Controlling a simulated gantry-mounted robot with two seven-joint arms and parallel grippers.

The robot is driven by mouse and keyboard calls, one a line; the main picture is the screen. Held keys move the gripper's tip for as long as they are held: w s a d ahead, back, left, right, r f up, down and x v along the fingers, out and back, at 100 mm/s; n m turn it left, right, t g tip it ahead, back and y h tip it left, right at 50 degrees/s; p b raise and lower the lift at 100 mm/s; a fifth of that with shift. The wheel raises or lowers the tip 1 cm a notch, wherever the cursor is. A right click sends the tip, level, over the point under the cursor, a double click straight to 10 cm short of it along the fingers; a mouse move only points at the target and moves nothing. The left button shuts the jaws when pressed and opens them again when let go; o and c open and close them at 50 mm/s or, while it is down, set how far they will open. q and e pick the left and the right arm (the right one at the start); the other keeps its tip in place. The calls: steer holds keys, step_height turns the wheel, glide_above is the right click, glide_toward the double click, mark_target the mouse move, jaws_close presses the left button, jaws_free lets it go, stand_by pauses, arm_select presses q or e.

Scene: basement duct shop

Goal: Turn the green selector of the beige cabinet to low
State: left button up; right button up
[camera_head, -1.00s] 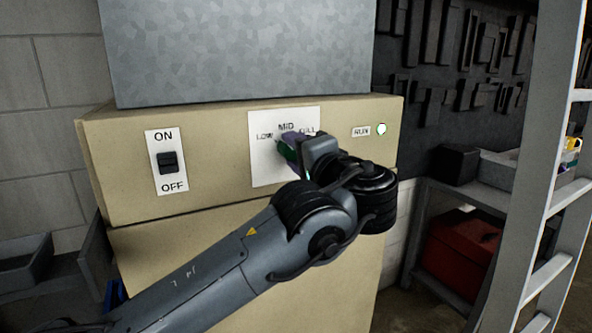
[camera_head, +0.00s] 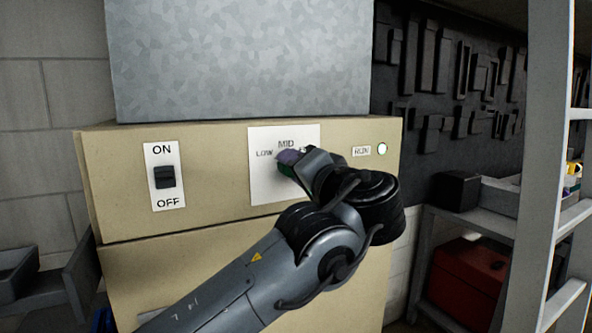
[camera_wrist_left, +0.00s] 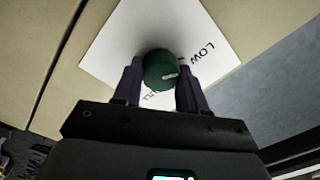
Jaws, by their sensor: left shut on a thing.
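The green selector (camera_head: 287,170) sits on a white plate (camera_head: 263,185) on the front of the beige cabinet (camera_head: 225,160). The plate reads LOW at left and MID at top; the right label is mostly covered by my gripper. My left gripper (camera_head: 289,162) is at the selector, its purple fingers on it. In the left wrist view, the round selector (camera_wrist_left: 160,70) is between the two fingers of my left gripper (camera_wrist_left: 158,82), shut on it. My right gripper is not in view.
An ON/OFF switch (camera_head: 165,177) is left of the plate, and a RUN label (camera_head: 361,151) with a lit lamp (camera_head: 382,149) is at right. A grey metal duct (camera_head: 240,60) stands on top. A ladder (camera_head: 540,170) and shelf (camera_head: 470,225) are at right.

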arm_select(q)
steer(key=o, duration=1.1)
steer(key=shift+c, duration=0.2)
steer(key=b+v, duration=0.5)
steer(key=v, duration=0.6)
steer(key=shift+b, duration=0.3)
steer(key=shift+w, duration=0.1)
